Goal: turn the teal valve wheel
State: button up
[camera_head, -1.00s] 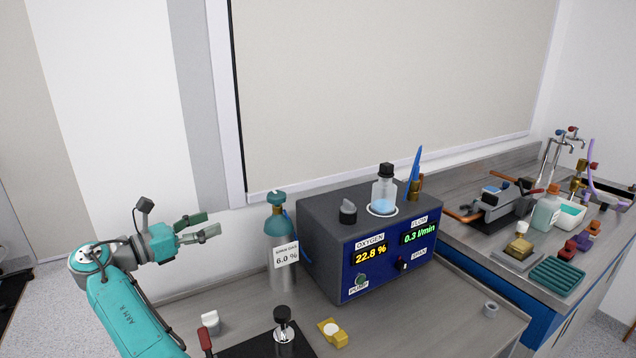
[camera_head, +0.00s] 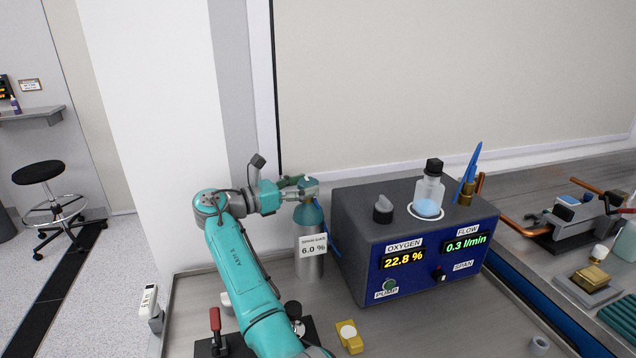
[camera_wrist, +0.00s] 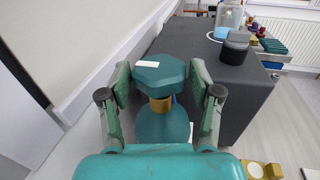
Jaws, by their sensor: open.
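The teal valve wheel (camera_wrist: 158,76) is octagonal with a small white mark and sits on a brass stem atop the gas cylinder. The cylinder (camera_head: 309,262) has a teal top, a grey body and a label reading 6.0 %. My gripper (camera_wrist: 160,88) is open, with one finger on each side of the wheel in the wrist view. A gap shows on the left and right of the wheel, so I cannot see contact. In the head view my gripper (camera_head: 306,188) is at the cylinder's top and hides most of the wheel.
The analyser box (camera_head: 405,245) stands close to the right of the cylinder, with a black knob (camera_head: 383,209) and a bottle (camera_head: 429,192) on top. A yellow block (camera_head: 349,337) lies in front on the bench. The wall is close behind.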

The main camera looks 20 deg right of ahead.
aim_at(316, 182)
jog(key=shift+x, duration=1.9)
jog(key=c, duration=1)
jog(key=shift+a, duration=0.1)
